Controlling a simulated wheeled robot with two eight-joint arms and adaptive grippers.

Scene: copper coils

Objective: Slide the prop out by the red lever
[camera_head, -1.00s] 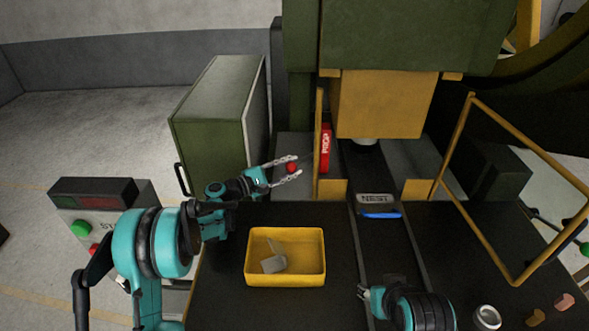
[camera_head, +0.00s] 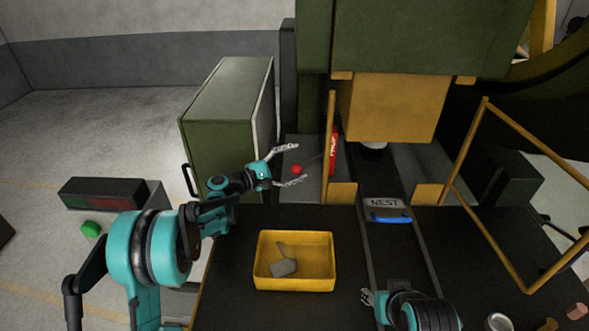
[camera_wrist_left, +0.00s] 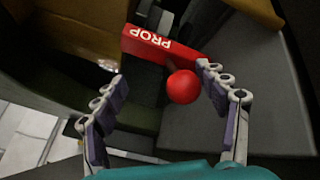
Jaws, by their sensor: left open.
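The prop is a red block marked PROP (camera_wrist_left: 160,44). It stands upright beside a yellow post in the head view (camera_head: 334,152), partly hidden by the post. Its lever ends in a red ball knob (camera_head: 296,169), which also shows in the left wrist view (camera_wrist_left: 183,87). My left gripper (camera_head: 300,163) is open, with its fingers spread on either side of the knob. In the wrist view the knob is closer to the right finger, and whether they touch is unclear. My right gripper (camera_head: 367,297) is low in the head view, away from the prop, its fingers too small to read.
A yellow bin (camera_head: 295,284) with grey pieces sits on the dark table. A slide marked NEST (camera_head: 384,203) with a blue edge lies under the yellow press block (camera_head: 393,107). A green cabinet (camera_head: 222,124) stands left of my left gripper. A yellow frame (camera_head: 493,250) is at right.

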